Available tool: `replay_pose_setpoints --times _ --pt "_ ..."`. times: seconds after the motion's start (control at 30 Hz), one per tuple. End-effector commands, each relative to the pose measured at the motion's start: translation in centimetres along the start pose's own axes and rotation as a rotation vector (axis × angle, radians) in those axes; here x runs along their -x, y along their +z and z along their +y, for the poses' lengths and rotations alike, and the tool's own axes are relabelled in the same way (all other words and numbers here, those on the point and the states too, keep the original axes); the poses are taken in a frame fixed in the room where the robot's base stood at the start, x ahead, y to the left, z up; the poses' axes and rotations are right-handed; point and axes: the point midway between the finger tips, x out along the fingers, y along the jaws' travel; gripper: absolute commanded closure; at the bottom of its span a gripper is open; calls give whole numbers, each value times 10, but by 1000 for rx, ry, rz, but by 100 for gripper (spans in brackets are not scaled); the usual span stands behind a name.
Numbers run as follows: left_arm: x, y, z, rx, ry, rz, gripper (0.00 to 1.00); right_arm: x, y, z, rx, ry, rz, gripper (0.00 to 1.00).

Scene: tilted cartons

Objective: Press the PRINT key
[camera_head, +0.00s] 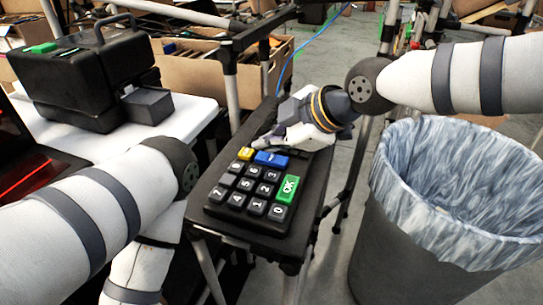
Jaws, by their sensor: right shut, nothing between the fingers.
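A black keypad (248,226) lies on a small dark stand, its keys facing up. It has several black number keys, a green OK key (288,189), a yellow key (246,154) and a wide blue key (271,159) at its far end. The blue key's lettering is too small to read, so I cannot tell for certain which key is PRINT. My right gripper (262,140) is shut and empty, just beyond the blue and yellow keys. I cannot tell whether it touches the keypad. My left arm is in view at the left, but its gripper is not.
A waste bin (388,243) with a bluish liner (450,185) stands right of the stand (314,190). A white table (190,118) at the left carries a black machine (85,85). Cardboard boxes (195,75) and metal frame poles stand behind.

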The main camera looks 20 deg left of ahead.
Motion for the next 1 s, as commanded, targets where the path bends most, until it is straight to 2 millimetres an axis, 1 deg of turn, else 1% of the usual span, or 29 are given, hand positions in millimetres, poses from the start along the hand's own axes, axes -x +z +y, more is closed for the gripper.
replay_pose_setpoints --times 0.23,1.0 --pt "-2 1 0 0 0 -4 67 -6 5 -5 -1 -2 -1 100" --pt "-3 1 0 0 0 -7 67 -10 7 -7 0 -1 0 100"
